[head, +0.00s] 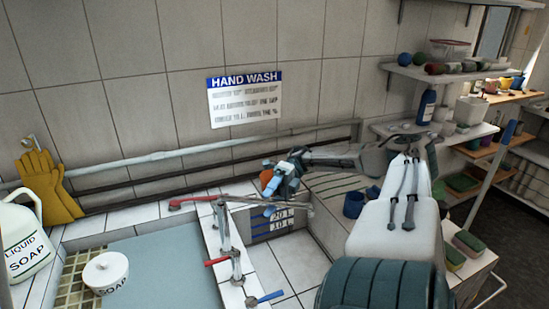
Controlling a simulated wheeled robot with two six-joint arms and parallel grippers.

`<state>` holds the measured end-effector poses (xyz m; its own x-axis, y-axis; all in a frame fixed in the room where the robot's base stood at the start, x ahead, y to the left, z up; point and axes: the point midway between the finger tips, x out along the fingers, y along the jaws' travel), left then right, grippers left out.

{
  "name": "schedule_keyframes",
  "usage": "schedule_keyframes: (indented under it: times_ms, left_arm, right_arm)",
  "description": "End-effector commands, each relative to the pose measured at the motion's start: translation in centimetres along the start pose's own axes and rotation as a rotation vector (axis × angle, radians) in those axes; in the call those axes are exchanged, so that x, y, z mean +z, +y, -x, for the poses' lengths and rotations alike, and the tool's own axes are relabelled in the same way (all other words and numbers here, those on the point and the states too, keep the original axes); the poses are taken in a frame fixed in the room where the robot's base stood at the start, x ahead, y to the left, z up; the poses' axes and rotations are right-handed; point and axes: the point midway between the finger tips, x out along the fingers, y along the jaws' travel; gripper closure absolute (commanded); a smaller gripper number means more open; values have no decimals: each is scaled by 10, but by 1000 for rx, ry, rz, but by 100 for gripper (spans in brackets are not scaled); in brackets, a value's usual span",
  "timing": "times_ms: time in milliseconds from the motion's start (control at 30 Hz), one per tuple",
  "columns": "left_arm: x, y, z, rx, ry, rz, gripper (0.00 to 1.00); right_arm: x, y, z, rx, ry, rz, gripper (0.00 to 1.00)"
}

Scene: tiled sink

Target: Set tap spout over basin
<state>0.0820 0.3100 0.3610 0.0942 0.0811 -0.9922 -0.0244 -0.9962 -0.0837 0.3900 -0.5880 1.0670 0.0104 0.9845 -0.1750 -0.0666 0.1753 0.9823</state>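The tap (224,232) stands on the tiled ledge to the right of the basin (165,262). It has a red handle (217,262) and a blue handle (265,299). A thin metal spout (262,201) appears to run right from the top of the tap, away from the basin; its exact ends are hard to make out. A red-tipped bar (176,205) extends left at the same height. My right gripper (272,186) hangs just above the spout; contact and finger opening are unclear. My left gripper is out of view.
A white soap tub (106,272) stands at the basin's left side, near a liquid soap jug (25,235) and yellow gloves (47,188). A container marked 20 L and 10 L (274,232) is right of the tap. Shelves (440,72) hold items at upper right.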

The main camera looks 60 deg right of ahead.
Motion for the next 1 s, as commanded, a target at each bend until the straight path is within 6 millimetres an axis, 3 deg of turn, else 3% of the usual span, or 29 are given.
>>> schedule_keyframes:
  times_ms: [33, 400, 600, 1000]
  left_arm:
    - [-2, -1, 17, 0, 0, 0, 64]
    - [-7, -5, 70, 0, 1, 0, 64]
    - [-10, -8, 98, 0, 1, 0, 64]
    - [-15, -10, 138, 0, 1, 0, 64]
  right_arm:
    - [-2, 15, -2, 5, 8, 1, 53]
    - [-24, 28, -34, 11, 10, 4, 37]
    - [-40, 36, -57, 13, 11, 2, 35]
    - [-75, 50, -109, 16, 11, 3, 25]
